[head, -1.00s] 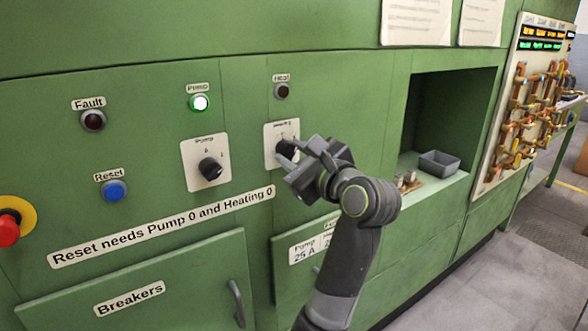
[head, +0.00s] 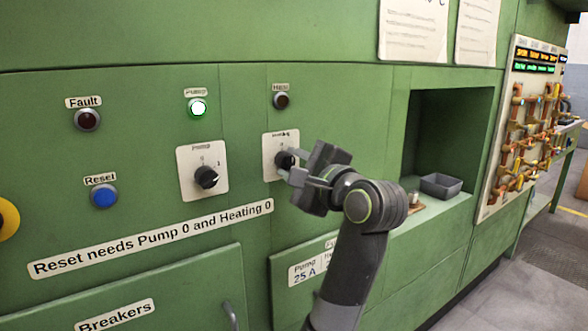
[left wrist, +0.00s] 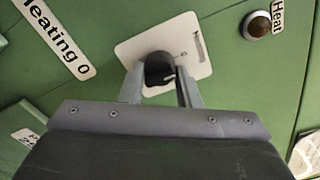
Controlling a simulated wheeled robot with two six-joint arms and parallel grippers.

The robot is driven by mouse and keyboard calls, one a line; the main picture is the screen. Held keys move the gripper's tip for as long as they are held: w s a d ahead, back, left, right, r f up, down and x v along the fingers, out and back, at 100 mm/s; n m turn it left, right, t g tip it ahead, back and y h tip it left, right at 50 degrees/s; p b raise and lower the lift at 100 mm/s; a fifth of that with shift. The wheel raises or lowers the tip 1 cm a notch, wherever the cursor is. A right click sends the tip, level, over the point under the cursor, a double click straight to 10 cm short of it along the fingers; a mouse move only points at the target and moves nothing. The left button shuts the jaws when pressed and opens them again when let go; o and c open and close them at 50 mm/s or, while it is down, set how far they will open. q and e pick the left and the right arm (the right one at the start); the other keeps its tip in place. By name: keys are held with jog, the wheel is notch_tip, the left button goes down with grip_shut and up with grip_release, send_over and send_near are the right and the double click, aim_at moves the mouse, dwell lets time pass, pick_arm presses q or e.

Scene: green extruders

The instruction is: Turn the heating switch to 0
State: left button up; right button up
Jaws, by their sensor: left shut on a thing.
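The heating switch is a dark round knob (head: 284,160) on a white plate (head: 270,144) on the green panel. It also shows in the left wrist view (left wrist: 158,66), with a pale line on it. Its digits are too small or hidden to read its setting. My left gripper (head: 287,167) is shut on this knob, with one finger on each side of it, as the left wrist view (left wrist: 159,82) shows. The hand hides part of the plate in the head view. My right gripper is not in view.
The pump switch (head: 206,177) is left of it. The pump lamp (head: 197,107) glows green; the heat lamp (head: 281,100) and fault lamp (head: 87,119) are dark. A blue reset button (head: 103,195) is at left. A recess with a grey tray (head: 440,186) is at right.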

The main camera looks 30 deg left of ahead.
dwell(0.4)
pick_arm(q)
jog(key=o, duration=1)
jog(key=shift+c, duration=0.2)
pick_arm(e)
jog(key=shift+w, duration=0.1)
pick_arm(q)
jog(key=b+v, duration=1.2)
jog(key=v, duration=0.5)
jog(key=shift+d+b, duration=0.2)
jog(key=shift+b, duration=0.2)
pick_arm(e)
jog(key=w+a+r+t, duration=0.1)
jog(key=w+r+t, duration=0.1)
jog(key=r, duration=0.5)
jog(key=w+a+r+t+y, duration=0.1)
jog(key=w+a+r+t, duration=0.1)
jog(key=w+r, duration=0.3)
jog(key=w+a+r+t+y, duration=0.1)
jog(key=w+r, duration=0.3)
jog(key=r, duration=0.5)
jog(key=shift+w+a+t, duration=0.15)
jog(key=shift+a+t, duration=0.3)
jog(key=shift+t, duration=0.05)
